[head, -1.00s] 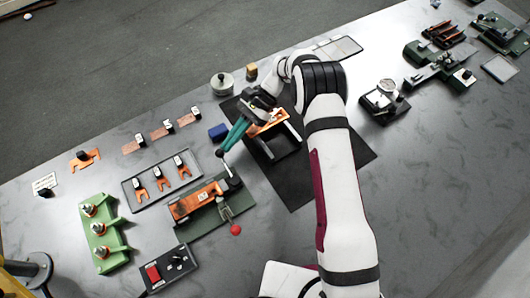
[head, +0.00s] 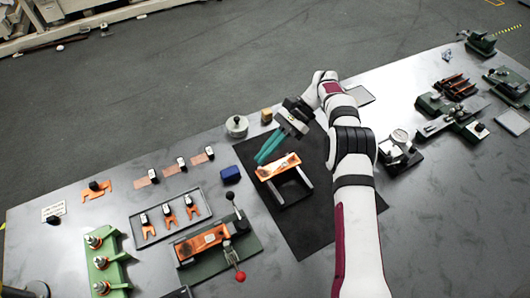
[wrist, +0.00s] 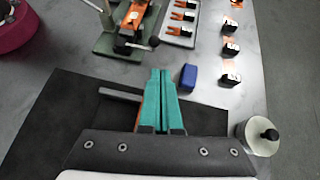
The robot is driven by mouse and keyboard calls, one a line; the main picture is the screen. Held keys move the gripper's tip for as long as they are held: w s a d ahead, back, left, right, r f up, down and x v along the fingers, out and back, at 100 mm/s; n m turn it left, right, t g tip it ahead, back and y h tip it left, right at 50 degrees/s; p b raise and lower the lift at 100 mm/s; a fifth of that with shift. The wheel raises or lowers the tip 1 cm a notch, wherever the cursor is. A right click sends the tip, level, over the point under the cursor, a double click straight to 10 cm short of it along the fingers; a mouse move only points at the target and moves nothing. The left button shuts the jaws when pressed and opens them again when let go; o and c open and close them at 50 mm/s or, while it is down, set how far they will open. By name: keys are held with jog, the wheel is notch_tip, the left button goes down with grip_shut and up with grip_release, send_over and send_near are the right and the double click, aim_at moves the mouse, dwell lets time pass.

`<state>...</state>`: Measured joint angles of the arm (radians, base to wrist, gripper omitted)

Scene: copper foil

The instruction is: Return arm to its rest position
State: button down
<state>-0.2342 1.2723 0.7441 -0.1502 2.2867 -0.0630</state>
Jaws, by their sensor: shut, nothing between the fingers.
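My gripper (head: 268,157) has teal fingers that are shut with nothing between them. In the head view it hangs above the black mat (head: 318,226), over the far end of a small stand (head: 290,190) topped with an orange copper-coloured piece (head: 280,167). My white arm reaches in from the lower right. In the wrist view the shut teal fingers (wrist: 161,110) point toward a blue block (wrist: 188,77), apart from it. The fingers and the gripper body hide most of the stand in that view.
Left of the mat are a green fixture (head: 222,248) with a red-knobbed lever, a grey tray (head: 152,234) of orange forked pieces, and a green rack (head: 104,262). A round metal weight (head: 236,126) stands behind. A dial gauge (head: 400,146) and more fixtures stand right.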

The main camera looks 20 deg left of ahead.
dwell(0.3)
jog(key=s+d+r+t+h, duration=0.1)
jog(key=s+d+r+t, duration=0.1)
jog(key=s+d+r, duration=0.35)
jog(key=s+d+r+t+h, duration=0.1)
jog(key=s+d+r+t, duration=0.15)
jog(key=d+r, duration=0.55)
jog(key=s+d+t+h, duration=0.1)
jog(key=s+d+t, duration=0.1)
jog(key=s, duration=0.7)
jog(key=s+d+f+n+t+h, duration=0.1)
jog(key=s+d, duration=0.3)
jog(key=s, duration=0.5)
jog(key=shift+s+d+f+t+h, duration=0.15)
jog(key=shift+s+d+t+h, duration=0.2)
jog(key=shift+t, duration=0.3)
